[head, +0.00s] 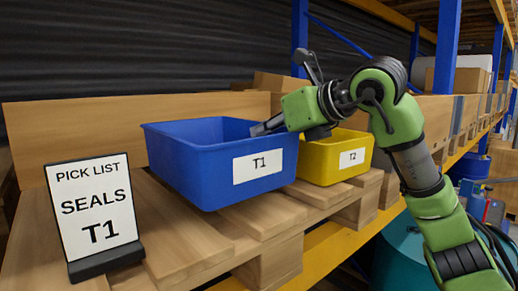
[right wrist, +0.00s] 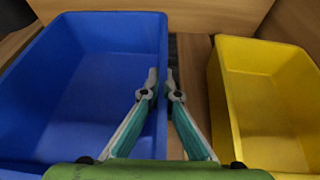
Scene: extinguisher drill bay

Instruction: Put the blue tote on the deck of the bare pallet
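The blue tote (head: 215,171), with a T1 label, is on the wooden pallet (head: 180,250) on the shelf; I see no clear gap under it. It fills the left of the right wrist view (right wrist: 85,90). My right gripper (head: 262,128) reaches down at the tote's right side. In the right wrist view its fingers (right wrist: 161,88) are closed together on the tote's right wall, one inside and one outside. My left gripper is not in view. No bare pallet shows.
A yellow tote (head: 318,162) marked T2 stands just right of the blue tote, with a narrow gap between. A pick list sign (head: 95,210) reading SEALS T1 stands at the front left. A blue rack post (head: 447,50) rises behind my right arm.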

